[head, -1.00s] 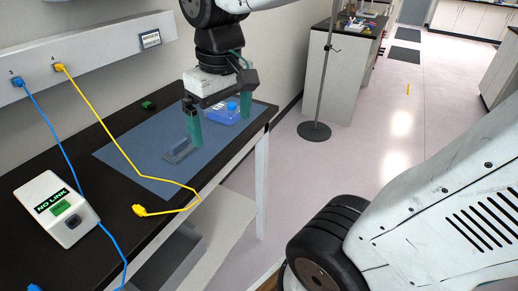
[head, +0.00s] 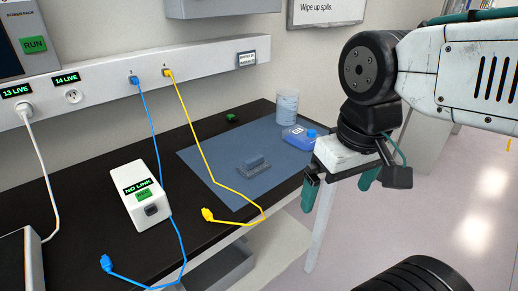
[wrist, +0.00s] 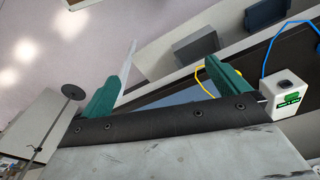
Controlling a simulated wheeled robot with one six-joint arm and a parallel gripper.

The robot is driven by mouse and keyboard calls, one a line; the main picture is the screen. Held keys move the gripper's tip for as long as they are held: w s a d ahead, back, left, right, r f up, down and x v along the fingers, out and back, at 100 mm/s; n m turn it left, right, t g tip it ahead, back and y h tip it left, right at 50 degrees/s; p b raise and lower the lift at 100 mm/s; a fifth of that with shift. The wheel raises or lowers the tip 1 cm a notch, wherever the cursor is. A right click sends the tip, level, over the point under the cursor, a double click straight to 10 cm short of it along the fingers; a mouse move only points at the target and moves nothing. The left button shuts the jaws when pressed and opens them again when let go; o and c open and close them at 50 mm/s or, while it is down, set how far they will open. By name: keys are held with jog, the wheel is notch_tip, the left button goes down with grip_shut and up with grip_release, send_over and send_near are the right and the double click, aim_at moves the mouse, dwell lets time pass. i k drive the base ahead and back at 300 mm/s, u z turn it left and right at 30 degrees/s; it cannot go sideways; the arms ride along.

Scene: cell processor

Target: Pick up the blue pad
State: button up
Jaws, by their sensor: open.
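A small blue-grey pad with a raised block on top (head: 254,168) lies on a flat blue mat (head: 205,158) on the dark bench in the head view. My gripper (head: 336,198) is to the right of the pad, past the bench's front edge, with its green fingers pointing down. Its jaws are apart and nothing is between them. The wrist view shows my open gripper (wrist: 166,65) with a strip of the blue mat (wrist: 178,97) beyond it. I cannot make out the pad there.
A yellow cable (head: 205,155) crosses the mat. A white NO LINK box (head: 141,196) and blue cable (head: 155,150) are at left. A green block (head: 231,118) sits behind.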

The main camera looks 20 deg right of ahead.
aim_at(254, 166)
jog(key=k, duration=1.25)
jog(key=z, duration=0.75)
jog(key=i, duration=1.75)
jog(key=u, duration=0.8)
